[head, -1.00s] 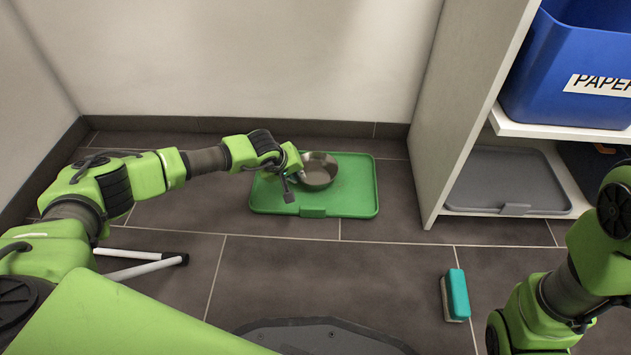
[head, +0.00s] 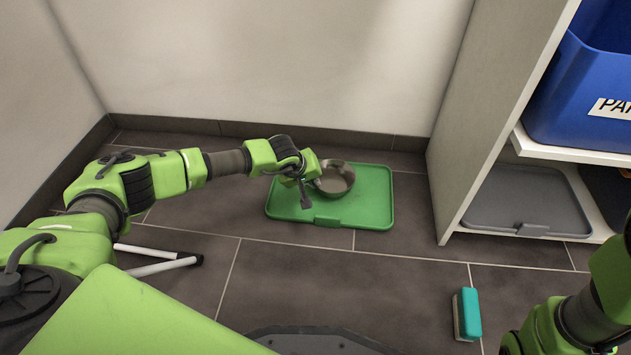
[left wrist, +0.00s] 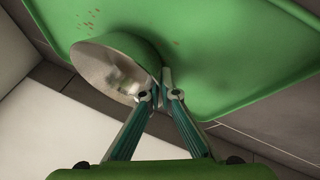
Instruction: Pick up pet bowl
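The pet bowl (head: 337,180) is a round silver metal bowl over the left-middle part of a green tray (head: 370,213) on the floor. In the head view I cannot tell whether it touches the tray. My left gripper (head: 303,190) is at the bowl's left side. In the left wrist view its two fingertips (left wrist: 161,94) are close together at the rim of the bowl (left wrist: 105,68), with the rim between them. The gripper looks shut on the rim. My right arm shows at lower right; its gripper is out of view.
A shelf unit (head: 485,110) stands to the right, with a blue paper bin (head: 585,85) above and a grey tray (head: 525,200) below. A teal and white block (head: 467,314) lies on the floor. White rods (head: 160,265) lie at left. A wall is behind the tray.

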